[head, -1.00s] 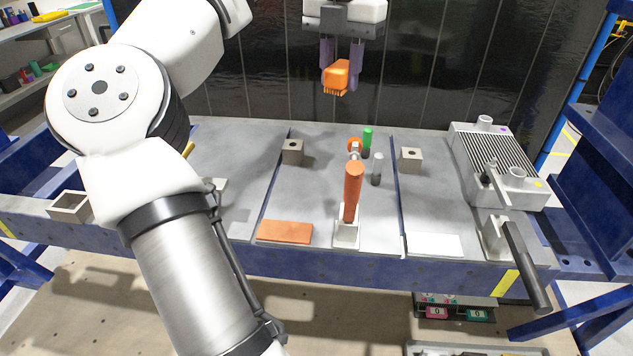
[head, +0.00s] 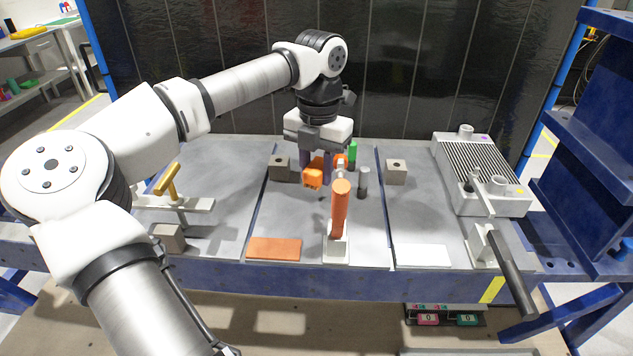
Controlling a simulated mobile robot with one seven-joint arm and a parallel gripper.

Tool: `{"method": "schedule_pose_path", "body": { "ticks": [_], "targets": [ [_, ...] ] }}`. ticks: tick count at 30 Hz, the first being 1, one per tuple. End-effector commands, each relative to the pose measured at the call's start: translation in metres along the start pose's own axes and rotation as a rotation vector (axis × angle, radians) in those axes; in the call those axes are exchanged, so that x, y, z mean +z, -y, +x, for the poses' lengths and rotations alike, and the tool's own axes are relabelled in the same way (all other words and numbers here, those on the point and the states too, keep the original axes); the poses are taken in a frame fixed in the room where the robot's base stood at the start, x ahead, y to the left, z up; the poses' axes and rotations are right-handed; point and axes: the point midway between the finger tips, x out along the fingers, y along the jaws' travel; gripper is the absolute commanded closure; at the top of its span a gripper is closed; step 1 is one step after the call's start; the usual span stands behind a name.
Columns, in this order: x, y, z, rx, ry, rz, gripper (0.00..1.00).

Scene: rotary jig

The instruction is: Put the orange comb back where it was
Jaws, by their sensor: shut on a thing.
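The orange comb (head: 313,179) is in my gripper (head: 317,167), between its two purple fingers, low over the middle panel of the grey table. I cannot tell whether the comb touches the panel. Its teeth are hard to make out now. Just left of it is a grey block with a hole (head: 280,169). Just right of it stands a clamp with an orange-red handle (head: 340,208); the clamp's upper end overlaps the gripper's right side in the picture. A flat orange plate (head: 274,249) lies at the front edge of the same panel.
A green pin (head: 352,154) and a grey pin (head: 363,183) stand close on the right. Another holed block (head: 396,172), a white plate (head: 422,255), a finned grey box (head: 478,165) and a black-handled clamp (head: 512,270) are further right. A yellow-handled clamp (head: 168,186) stands left.

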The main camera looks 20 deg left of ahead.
Motion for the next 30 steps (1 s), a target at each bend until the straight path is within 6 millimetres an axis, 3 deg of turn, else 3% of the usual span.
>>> {"method": "schedule_pose_path", "body": {
  "ticks": [9, 21, 22, 26, 30],
  "targets": [
    [0.002, 0.001, 0.039, -0.002, -0.002, 0.001, 0.98],
    [0.003, 0.0, 0.047, 0.0, -0.001, 0.0, 0.98],
    [0.003, 0.0, 0.045, 0.0, -0.001, 0.0, 0.66],
    [0.003, 0.0, 0.045, 0.0, -0.001, 0.0, 0.49],
    [0.003, 0.0, 0.045, 0.0, -0.001, 0.0, 0.48]
  ]
}}
